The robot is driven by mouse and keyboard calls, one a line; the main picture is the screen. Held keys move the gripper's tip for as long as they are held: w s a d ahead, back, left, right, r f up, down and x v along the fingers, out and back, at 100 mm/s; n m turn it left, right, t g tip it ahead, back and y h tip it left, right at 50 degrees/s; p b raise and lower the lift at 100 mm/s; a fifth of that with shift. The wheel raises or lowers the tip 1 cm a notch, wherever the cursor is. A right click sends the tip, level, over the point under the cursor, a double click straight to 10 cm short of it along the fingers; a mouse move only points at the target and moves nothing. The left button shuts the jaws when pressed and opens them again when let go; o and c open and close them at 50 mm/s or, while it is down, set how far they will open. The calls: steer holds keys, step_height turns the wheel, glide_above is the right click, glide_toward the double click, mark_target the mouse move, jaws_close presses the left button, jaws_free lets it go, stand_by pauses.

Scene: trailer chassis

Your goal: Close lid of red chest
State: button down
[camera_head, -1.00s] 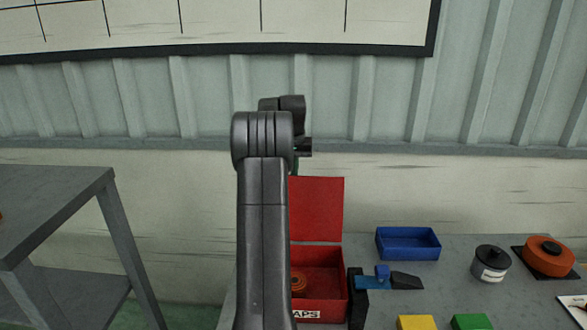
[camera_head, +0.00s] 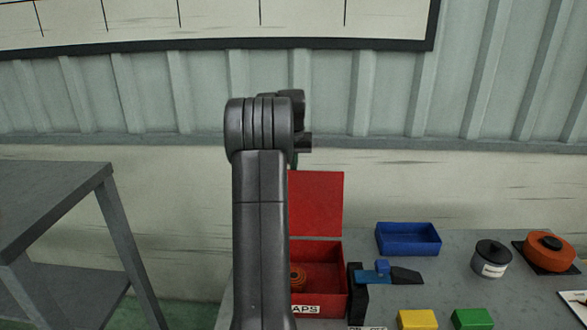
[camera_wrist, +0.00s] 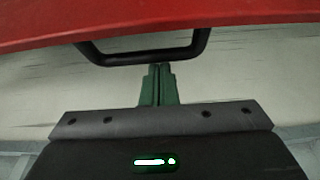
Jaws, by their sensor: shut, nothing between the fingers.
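The red chest (camera_head: 333,290) stands on the grey table with its lid (camera_head: 316,204) raised about upright; my arm hides its left part. An orange round item (camera_head: 297,279) lies inside. In the wrist view the red lid (camera_wrist: 150,22) spans the top, with a black handle (camera_wrist: 145,57) hanging from its edge. My gripper (camera_wrist: 158,70) has its green fingers shut and empty, with the tips close to the handle's bar; I cannot tell whether they touch. In the head view my arm hides most of the gripper.
Right of the chest are a black stand with a blue clamp-like tool (camera_head: 374,276), a blue tray (camera_head: 408,238), a dark canister (camera_head: 491,258), an orange round item (camera_head: 549,252), a yellow block (camera_head: 417,319) and a green block (camera_head: 472,319). A grey shelf table (camera_head: 60,210) stands left.

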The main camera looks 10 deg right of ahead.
steer(key=shift+s+a+t+b, duration=0.1)
steer(key=shift+s+t+b, duration=0.2)
steer(key=shift+b, duration=0.35)
steer(key=shift+s+r+t+b, duration=0.3)
steer(key=shift+t+b, duration=0.1)
steer(key=shift+b, duration=0.55)
